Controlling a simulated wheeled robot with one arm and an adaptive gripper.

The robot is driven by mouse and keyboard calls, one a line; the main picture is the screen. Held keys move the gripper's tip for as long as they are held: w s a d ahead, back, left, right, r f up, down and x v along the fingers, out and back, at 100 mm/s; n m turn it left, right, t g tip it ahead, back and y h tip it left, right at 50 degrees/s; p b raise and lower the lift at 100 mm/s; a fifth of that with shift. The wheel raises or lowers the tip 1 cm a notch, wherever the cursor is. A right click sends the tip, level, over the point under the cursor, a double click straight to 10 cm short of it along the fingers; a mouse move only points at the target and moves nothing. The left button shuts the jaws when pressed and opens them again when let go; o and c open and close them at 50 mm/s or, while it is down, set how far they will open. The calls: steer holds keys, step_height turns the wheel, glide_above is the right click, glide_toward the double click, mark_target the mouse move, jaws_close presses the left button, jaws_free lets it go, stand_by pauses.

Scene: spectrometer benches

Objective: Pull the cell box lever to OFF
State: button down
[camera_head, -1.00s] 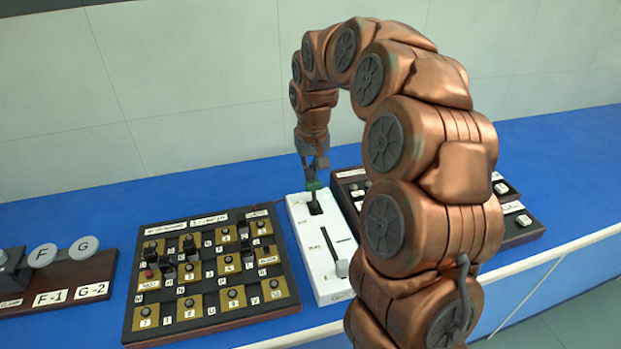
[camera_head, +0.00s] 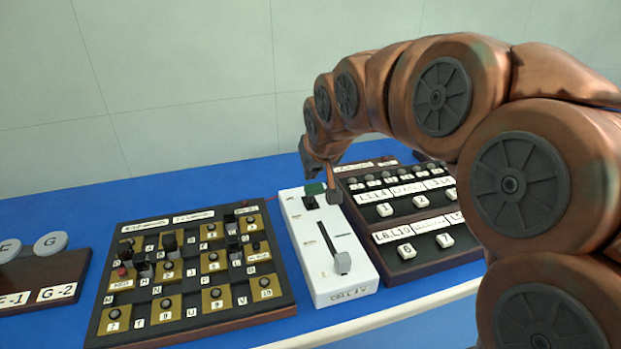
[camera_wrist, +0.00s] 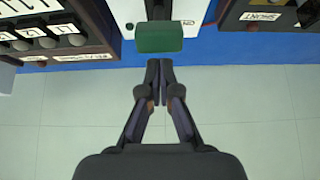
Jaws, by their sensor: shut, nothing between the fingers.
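A grey handle (camera_head: 342,263) sits at the near end of a long slot.
A dark board with several knobs (camera_head: 190,330) stands left of the box. A dark button panel (camera_head: 400,228) stands close on its right. A board with round discs (camera_head: 50,242) is at the far left. The wall is behind, and my arm covers the right side.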

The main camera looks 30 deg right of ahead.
mark_target(315, 184)
steer(key=shift+s+a+f+t+b, duration=0.15)
steer(key=shift+s+t+b, duration=0.75)
steer(key=shift+t+b, duration=0.5)
step_height(315, 184, up, 10)
stand_by(0.4)
steer(key=shift+h, duration=0.3)
